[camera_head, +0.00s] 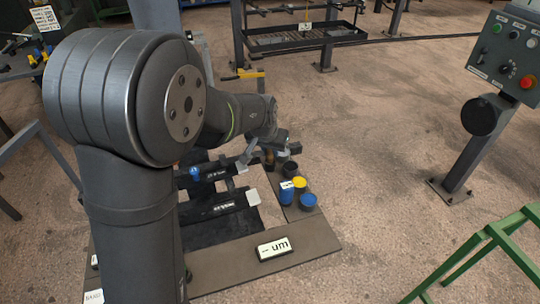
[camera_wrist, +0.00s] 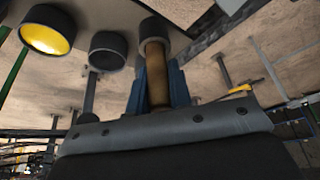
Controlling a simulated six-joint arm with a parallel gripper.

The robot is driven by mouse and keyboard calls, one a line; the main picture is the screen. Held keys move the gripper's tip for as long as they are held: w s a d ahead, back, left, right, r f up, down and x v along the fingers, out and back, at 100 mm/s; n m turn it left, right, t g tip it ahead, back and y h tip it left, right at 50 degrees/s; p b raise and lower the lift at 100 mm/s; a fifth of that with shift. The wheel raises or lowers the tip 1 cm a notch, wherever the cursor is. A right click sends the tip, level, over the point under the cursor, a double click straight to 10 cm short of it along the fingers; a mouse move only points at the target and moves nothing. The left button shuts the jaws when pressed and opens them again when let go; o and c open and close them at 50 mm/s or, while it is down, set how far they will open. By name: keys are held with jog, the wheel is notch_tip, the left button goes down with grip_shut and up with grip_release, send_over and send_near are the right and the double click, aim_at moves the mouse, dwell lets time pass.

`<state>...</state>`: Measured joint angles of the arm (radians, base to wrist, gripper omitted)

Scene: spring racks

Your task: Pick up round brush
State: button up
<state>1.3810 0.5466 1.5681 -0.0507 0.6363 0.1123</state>
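A brown cylindrical handle (camera_wrist: 157,75), which I take to be the round brush, lies between the two blue fingers of my gripper (camera_wrist: 158,85) in the wrist view. Its far end goes into a dark round cup (camera_wrist: 156,29); whatever is inside the cup is hidden. A finger shows close along each side of the handle, with no clear gap, but I cannot tell whether they press on it. In the head view my gripper (camera_head: 257,150) is over the cups at the back of the board, and a small brown part (camera_head: 269,156) shows beside it.
A dark cup (camera_head: 290,169), a yellow-topped cup (camera_head: 299,183) and blue cups (camera_head: 308,201) stand close by. Black labelled tools (camera_head: 221,209) lie on the rack to their left. A control panel (camera_head: 508,55) on a post stands at right. The floor between is clear.

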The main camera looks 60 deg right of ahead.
grip_shut()
